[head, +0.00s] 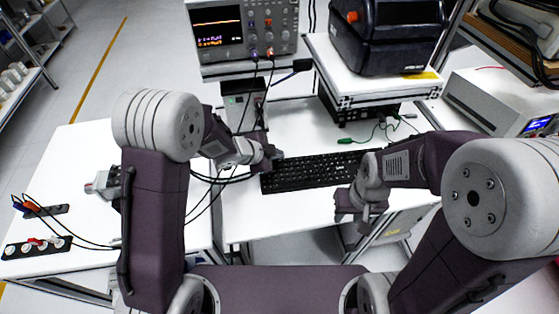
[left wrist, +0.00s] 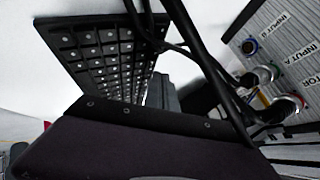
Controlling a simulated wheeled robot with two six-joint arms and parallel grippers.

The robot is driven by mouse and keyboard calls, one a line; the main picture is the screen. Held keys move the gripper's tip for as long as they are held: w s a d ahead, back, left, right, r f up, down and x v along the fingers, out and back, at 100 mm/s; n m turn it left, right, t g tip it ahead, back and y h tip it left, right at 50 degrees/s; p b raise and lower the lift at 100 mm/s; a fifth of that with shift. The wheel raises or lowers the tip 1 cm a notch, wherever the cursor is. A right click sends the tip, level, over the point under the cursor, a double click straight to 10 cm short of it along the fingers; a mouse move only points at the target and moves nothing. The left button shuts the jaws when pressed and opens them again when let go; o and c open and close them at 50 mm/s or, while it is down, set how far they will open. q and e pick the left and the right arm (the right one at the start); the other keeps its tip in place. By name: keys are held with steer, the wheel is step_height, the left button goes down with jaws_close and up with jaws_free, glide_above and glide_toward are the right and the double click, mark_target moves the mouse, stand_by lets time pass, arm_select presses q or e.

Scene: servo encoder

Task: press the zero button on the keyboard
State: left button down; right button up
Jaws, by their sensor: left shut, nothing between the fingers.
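The black keyboard (head: 318,171) lies on the white table in the head view. It also fills the upper left of the left wrist view (left wrist: 105,55), at a steep slant. Single keys are too small to read, so I cannot pick out the zero button. My left gripper (head: 272,154) is shut and empty at the keyboard's left end, near its far corner; whether it touches the keyboard is unclear. My right gripper (head: 361,214) hangs by the keyboard's right end, on the near side. My right arm hides part of that end, and the right fingers are too unclear to read.
Black cables (head: 206,178) run left of the keyboard and cross close in the left wrist view (left wrist: 195,50). A labelled box (left wrist: 280,60) with sockets stands at right there. An oscilloscope (head: 243,35) and a black machine (head: 385,35) stand behind.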

stand_by(0.7)
arm_select(q)
steer(key=shift+f+b, duration=0.3)
steer(key=shift+f, duration=0.1)
steer(key=shift+f+b, duration=0.35)
steer(key=shift+f, duration=0.05)
stand_by(0.4)
steer(key=shift+r+p, duration=0.8)
steer(key=shift+p, duration=0.1)
step_height(320, 180, up, 5)
steer(key=p, duration=0.5)
steer(key=shift+r, duration=0.15)
